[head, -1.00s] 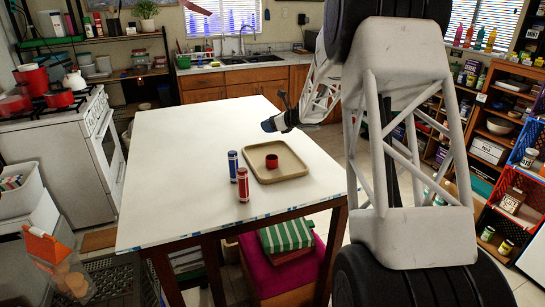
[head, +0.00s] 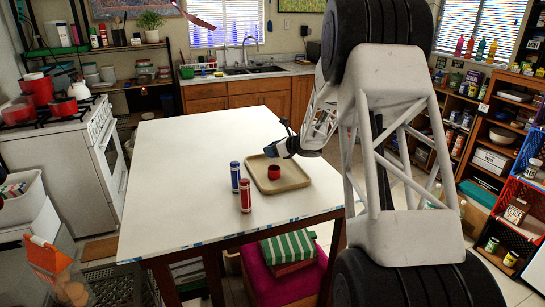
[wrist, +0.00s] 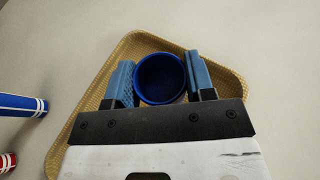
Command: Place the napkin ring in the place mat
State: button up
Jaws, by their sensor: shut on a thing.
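My gripper (head: 274,149) is shut on a dark blue, round, hollow piece, which I take as the napkin ring (wrist: 160,80). In the wrist view its two light-blue fingers (wrist: 160,62) sit on either side of it, and its open top faces the camera. A tan, woven-looking mat with a raised rim (head: 292,184) lies on the white table; it also shows behind the ring in the wrist view (wrist: 231,88). A small red round piece (head: 274,172) sits on the mat, just below my gripper in the head view; it cannot be made out in the wrist view.
An upright blue cylinder (head: 235,177) and an upright red cylinder (head: 245,196), both with white bands, stand left of the mat. The left of the white table (head: 175,170) is clear. A stove (head: 65,140) and shelves (head: 490,150) stand beyond the sides.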

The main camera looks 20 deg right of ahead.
jog(key=shift+f, duration=1.65)
jog(key=shift+f, duration=0.1)
jog(key=o, duration=0.9)
jog(key=v, duration=1.2)
jog(key=shift+r, duration=0.2)
